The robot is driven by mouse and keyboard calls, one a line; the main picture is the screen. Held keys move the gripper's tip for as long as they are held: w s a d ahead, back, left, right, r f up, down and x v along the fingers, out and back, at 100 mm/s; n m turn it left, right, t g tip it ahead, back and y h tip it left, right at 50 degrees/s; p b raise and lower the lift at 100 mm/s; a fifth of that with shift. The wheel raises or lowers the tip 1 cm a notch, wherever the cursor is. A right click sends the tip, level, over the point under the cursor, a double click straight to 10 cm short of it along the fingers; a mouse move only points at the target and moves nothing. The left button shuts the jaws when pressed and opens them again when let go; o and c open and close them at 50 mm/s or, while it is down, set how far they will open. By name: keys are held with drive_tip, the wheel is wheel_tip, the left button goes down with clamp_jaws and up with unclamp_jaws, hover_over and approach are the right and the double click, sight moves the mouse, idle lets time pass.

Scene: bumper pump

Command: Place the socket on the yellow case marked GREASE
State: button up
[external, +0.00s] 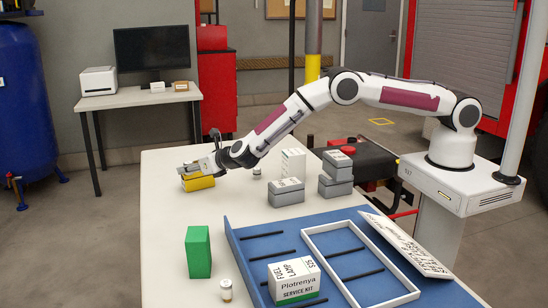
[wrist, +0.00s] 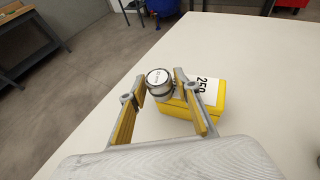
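The socket (wrist: 158,84) is a short metal cylinder with a white label on its top face.
A green box (external: 198,252), small cylinders (external: 226,290) and several grey cases (external: 286,192) stand on the white table (external: 170,220). A blue tray (external: 250,245) holds a white frame and a service kit box (external: 295,280). Table around the yellow case is clear.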

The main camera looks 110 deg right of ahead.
drive_tip(key=shift+r, duration=0.1)
idle(0.3)
drive_tip(key=shift+r, duration=0.1)
drive_tip(key=v, duration=1.2)
idle(0.6)
drive_tip(key=shift+a, duration=0.1)
idle(0.4)
